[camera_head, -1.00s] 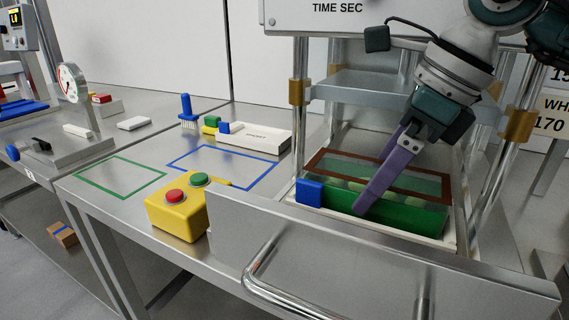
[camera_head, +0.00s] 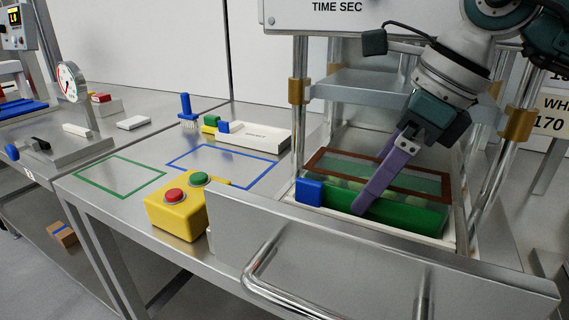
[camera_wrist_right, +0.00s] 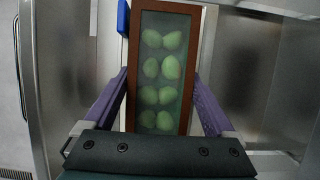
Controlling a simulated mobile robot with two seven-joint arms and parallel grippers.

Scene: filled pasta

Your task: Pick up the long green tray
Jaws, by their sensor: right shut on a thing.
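The long green tray (camera_head: 405,215) sits in the white holder (camera_head: 449,246) behind the steel front panel of the machine at right. A brown-framed clear cover (camera_head: 322,157) lies over it, with pale green pasta pieces beneath. In the right wrist view the brown frame (camera_wrist_right: 134,70) stands upright in the picture, with several green pieces showing through. My right gripper (camera_head: 372,183) has its purple fingers down on the tray's two long sides and is shut on it. The wrist view shows a finger on either side (camera_wrist_right: 159,76). Whether the tray is clear of the holder cannot be told. My left gripper is out of view.
A steel panel with a handle (camera_head: 262,268) stands in front of the tray. Metal posts (camera_head: 299,115) flank it, with a shelf (camera_head: 365,85) above. A yellow button box (camera_head: 180,219) and a blue block (camera_head: 309,191) are at left. The green-outlined table area (camera_head: 120,178) is clear.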

